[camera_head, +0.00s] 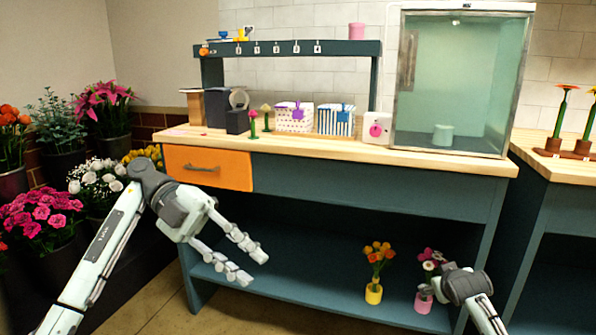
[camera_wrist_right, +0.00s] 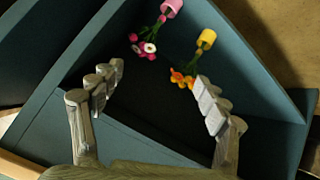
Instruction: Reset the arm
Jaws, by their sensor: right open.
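My left gripper (camera_head: 247,262) is open and empty in front of the bench, below the orange drawer. My right gripper (camera_wrist_right: 155,95) is open in the right wrist view, with nothing between its fingers. In the head view the right arm (camera_head: 470,290) comes in at the lower right, and its fingers are mostly hidden. It partly overlaps the pink pot (camera_head: 423,302) with pink and white flowers on the lower shelf. A yellow pot (camera_head: 373,294) with orange flowers stands left of it. Both pots also show at the top of the right wrist view.
The bench (camera_head: 340,148) carries gift boxes (camera_head: 294,118), small flowers and a glass cabinet (camera_head: 462,85). Its orange drawer (camera_head: 208,167) is shut. Potted flowers (camera_head: 100,185) crowd the left side. A second bench (camera_head: 555,160) stands at right. The lower shelf's middle is clear.

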